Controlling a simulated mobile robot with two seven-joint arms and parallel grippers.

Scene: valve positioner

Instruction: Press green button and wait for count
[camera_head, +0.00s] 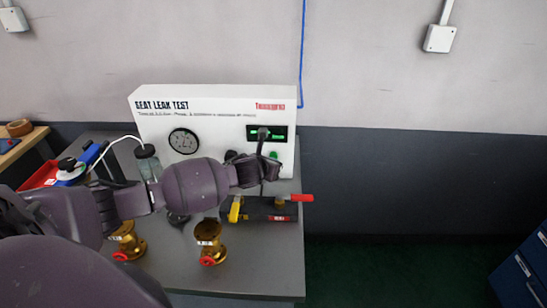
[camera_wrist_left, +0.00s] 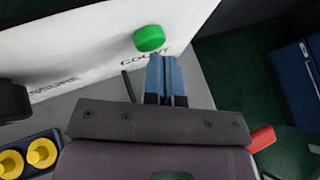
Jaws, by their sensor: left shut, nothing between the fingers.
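The white SEAT LEAK TEST panel (camera_head: 215,107) stands at the back of the bench. Its green button (camera_wrist_left: 149,38) sits on the panel face, above the COUNT label in the left wrist view; part of it also shows in the head view (camera_head: 273,155). The panel's dark display (camera_head: 279,133) has green marks, partly covered by my wrist and too small to read. My left gripper (camera_wrist_left: 167,62) is shut and empty, its blue fingertips close to the button. In the wrist view they appear just below it; I cannot tell whether they touch. My right gripper is not in view.
Two brass valve parts (camera_head: 208,241) stand on the grey bench (camera_head: 260,276) below my left arm. A dark block with a red lever (camera_head: 302,198) lies below the gripper. A pressure gauge (camera_head: 184,141) is on the panel. A jar (camera_head: 148,163) stands left.

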